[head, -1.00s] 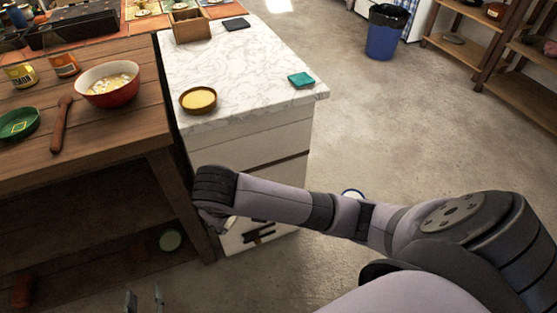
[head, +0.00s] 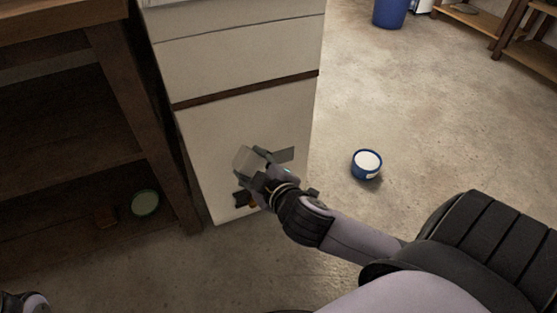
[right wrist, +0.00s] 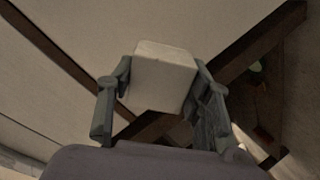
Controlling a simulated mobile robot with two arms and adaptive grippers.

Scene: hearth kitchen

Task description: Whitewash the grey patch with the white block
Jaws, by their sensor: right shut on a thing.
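My right gripper (head: 258,170) is shut on the white block (head: 244,158), in front of the lower panel of a pale cabinet (head: 215,125). In the right wrist view the white block (right wrist: 163,75) sits between the two grey fingers. A flat grey shape (head: 286,155), apparently the grey patch, shows on the panel just right of the block, partly behind the gripper. I cannot tell whether the block touches the panel. My left gripper is not in view; only a bit of my left arm shows at the bottom left corner.
A blue tub with white contents (head: 367,163) stands on the floor right of the cabinet. A wooden table (head: 125,90) with a low shelf stands close on the left, a green round thing (head: 145,202) beneath it. A blue bin (head: 390,12) is far back.

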